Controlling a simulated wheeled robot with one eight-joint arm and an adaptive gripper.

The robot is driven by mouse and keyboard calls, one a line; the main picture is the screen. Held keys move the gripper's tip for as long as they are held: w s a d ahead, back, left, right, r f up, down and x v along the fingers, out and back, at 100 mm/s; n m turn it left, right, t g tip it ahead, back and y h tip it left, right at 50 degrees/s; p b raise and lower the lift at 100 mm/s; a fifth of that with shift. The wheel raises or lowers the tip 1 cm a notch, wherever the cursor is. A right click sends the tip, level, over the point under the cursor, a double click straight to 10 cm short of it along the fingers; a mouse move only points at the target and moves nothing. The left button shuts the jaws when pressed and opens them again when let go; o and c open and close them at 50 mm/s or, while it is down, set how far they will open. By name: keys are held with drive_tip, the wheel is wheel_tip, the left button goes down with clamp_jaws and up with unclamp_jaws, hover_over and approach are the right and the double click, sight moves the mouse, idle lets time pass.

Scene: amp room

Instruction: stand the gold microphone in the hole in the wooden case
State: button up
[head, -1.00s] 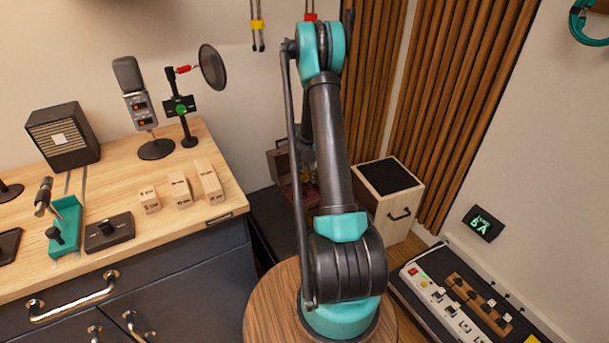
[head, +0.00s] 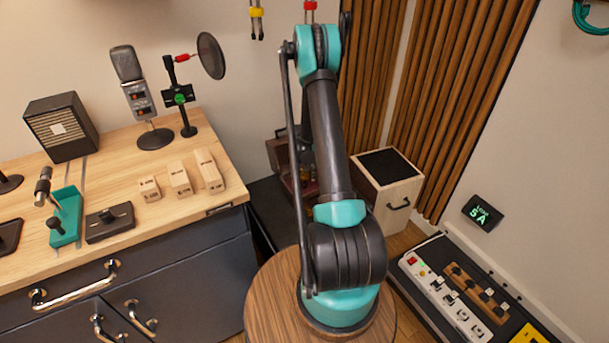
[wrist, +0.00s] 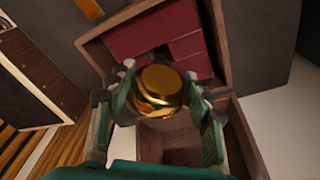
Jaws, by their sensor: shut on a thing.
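The gold microphone (wrist: 158,88) shows in the wrist view as a shiny round gold top between my green fingers. My gripper (wrist: 160,98) is shut on it. The wooden case (wrist: 222,45) is open just beyond the microphone, with dark red panels (wrist: 125,42) inside. A dark gap shows among the panels close behind the microphone, partly covered by it. I cannot tell whether the microphone's lower end touches the case. In the head view the case (head: 277,153) is mostly hidden behind my arm, and my gripper is hidden there.
A pale wooden box with a black top (head: 388,165) stands right of the case. The workbench (head: 120,170) on the left holds a grey microphone (head: 130,80), wooden blocks (head: 180,180) and a speaker (head: 62,125). A power strip (head: 440,295) lies at the lower right.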

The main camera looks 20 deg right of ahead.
drive_tip(key=o, duration=1.5)
drive_tip(key=shift+c, duration=0.2)
wheel_tip(320, 180, up, 12)
drive_tip(key=s, duration=0.1)
drive_tip(key=shift+s+a, duration=0.35)
drive_tip(key=shift+a, duration=0.05)
drive_tip(key=s+a+r+n+t, duration=0.1)
drive_tip(key=s+a+r, duration=0.3)
drive_tip(key=s+r, duration=0.35)
drive_tip(key=s+a+r+n, duration=0.2)
drive_tip(key=s+a+r, duration=0.2)
drive_tip(key=s+r, duration=0.3)
drive_tip(key=s+a+n, duration=0.1)
drive_tip(key=s+a, duration=0.1)
drive_tip(key=s, duration=0.6)
drive_tip(key=s+a+f+n+t, duration=0.1)
drive_tip(key=s, duration=0.8)
drive_tip(key=shift+a+t+y, duration=0.3)
drive_tip(key=shift+a+y, duration=0.1)
